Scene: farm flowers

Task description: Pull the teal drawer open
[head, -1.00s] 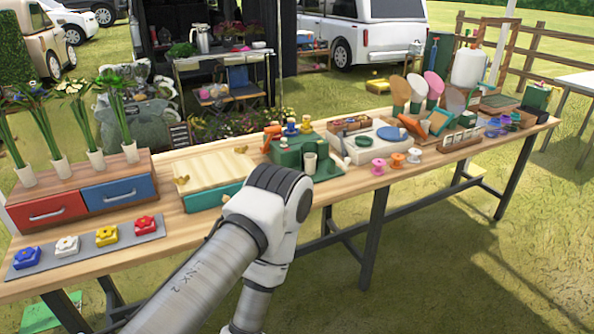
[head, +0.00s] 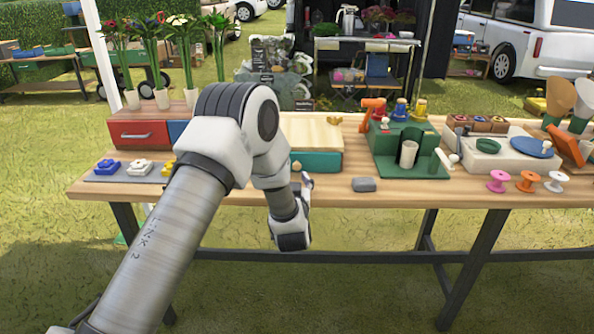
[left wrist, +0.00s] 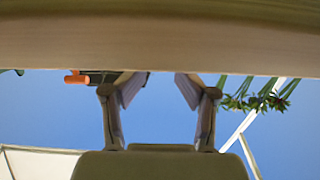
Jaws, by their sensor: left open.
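The teal drawer (head: 322,163) is the front of a low box with a pale wooden lid (head: 311,134) on the table. It looks shut. My left gripper (head: 307,181) is just in front of the drawer near the table's front edge, partly hidden by my own wrist. In the left wrist view its two fingers (left wrist: 160,84) are spread and empty, with a wooden edge (left wrist: 160,47) across the top. My right gripper is not in view.
A red drawer (head: 139,134) and a blue drawer (head: 178,130) stand to the left, with flower vases on top. A small grey block (head: 363,185) lies right of my gripper. A green stand (head: 400,145) with bottles is further right. Spools (head: 527,181) sit near the front edge.

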